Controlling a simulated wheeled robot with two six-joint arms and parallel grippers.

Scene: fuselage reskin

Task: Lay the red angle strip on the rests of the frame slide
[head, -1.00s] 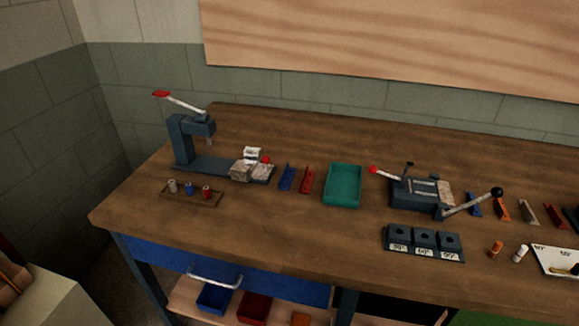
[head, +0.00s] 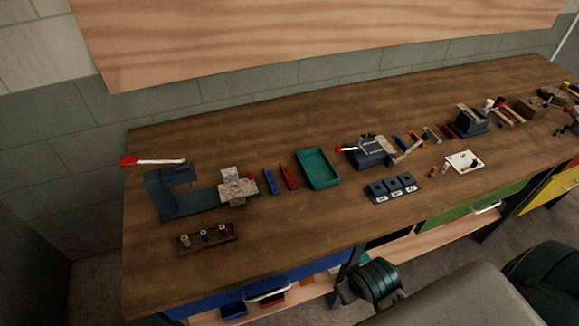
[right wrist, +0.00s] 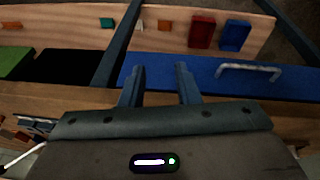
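A red strip with dark spots (head: 288,176), which looks like the red angle strip, lies on the bench beside a similar blue strip (head: 270,182). Left of them stands a dark press with a red-tipped lever (head: 166,192). Its long base carries a pale block with a red knob (head: 237,188), apparently the frame slide; its rests are too small to make out. My right gripper (right wrist: 160,80) is open and empty in the right wrist view, near the blue drawer front below the bench top. My left gripper is in neither view.
A green tray (head: 318,168) sits right of the strips. A rack of small pegs (head: 206,238) lies in front of the press. A lever fixture (head: 372,152) and dark labelled blocks (head: 392,188) stand farther right. The blue drawer's handle (right wrist: 249,70) sticks out.

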